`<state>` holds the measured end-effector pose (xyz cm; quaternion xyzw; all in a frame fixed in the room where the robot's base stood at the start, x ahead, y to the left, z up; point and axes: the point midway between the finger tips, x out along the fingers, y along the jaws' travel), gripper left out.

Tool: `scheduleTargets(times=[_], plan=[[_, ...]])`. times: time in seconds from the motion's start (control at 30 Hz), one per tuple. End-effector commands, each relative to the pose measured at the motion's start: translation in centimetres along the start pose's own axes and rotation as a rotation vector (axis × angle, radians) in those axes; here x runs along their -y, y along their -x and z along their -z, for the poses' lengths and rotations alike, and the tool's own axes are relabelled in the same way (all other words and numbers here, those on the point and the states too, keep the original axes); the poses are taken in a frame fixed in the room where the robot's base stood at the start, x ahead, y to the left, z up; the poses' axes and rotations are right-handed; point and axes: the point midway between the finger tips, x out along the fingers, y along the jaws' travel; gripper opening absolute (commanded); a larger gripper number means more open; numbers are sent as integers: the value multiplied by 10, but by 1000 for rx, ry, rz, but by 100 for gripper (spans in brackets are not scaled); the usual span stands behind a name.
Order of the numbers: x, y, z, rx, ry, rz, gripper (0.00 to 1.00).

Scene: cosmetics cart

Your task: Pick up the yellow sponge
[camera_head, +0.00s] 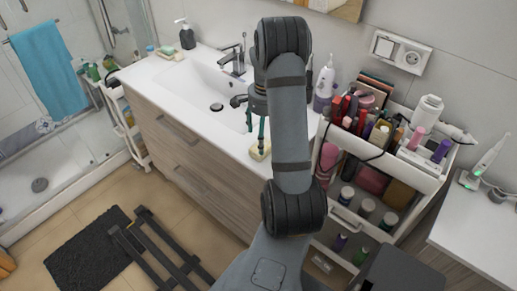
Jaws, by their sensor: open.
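My arm covers part of the counter to the right of the block. I cannot tell how high the fingertips are above the counter.
The white sink (190,85) with its faucet (233,58) lies left of my gripper. A crowded cosmetics cart (345,217) stands right. A soap dispenser (186,35) stands at the back left.

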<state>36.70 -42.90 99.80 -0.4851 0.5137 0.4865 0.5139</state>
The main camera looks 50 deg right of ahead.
Motion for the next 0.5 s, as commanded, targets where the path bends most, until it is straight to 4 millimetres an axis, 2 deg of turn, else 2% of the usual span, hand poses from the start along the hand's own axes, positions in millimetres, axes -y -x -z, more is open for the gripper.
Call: scheduleTargets(times=[0.27, 0.5], plan=[[0, -22, 1, 3, 1, -2, 83], [1, -54, 5, 2, 3, -2, 83]])
